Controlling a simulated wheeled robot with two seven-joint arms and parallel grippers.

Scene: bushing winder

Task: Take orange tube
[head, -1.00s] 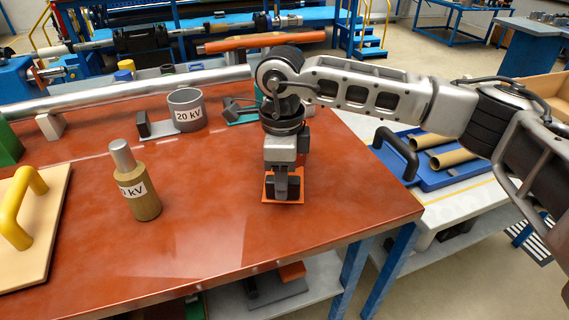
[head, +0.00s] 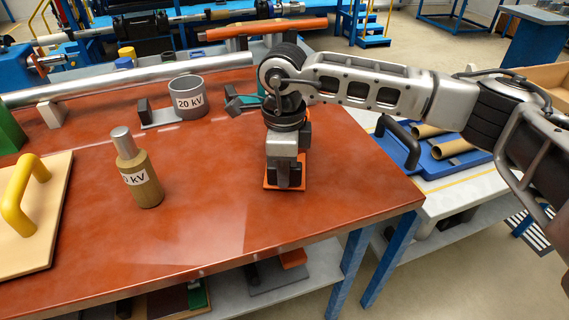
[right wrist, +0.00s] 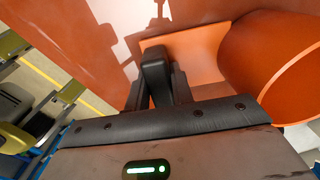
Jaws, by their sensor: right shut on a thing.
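My right gripper (head: 286,178) points down over the front right part of the red-brown bench. It is shut on a dark upright part of the orange tube piece, low at the bench top. The piece's flat orange base (head: 270,184) shows under the fingers in the head view. In the right wrist view the black fingers (right wrist: 157,70) stand over the orange base (right wrist: 205,42), and the wide open orange tube (right wrist: 285,65) lies to their right. In the head view the tube is mostly hidden behind the gripper. My left gripper is not in view.
A grey 20 kV ring (head: 188,98) on a base stands behind left. A wooden cylinder with a metal top (head: 138,170) and a board with a yellow handle (head: 45,240) are left. A blue tray (head: 455,160) with brown tubes is right. The front middle bench is clear.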

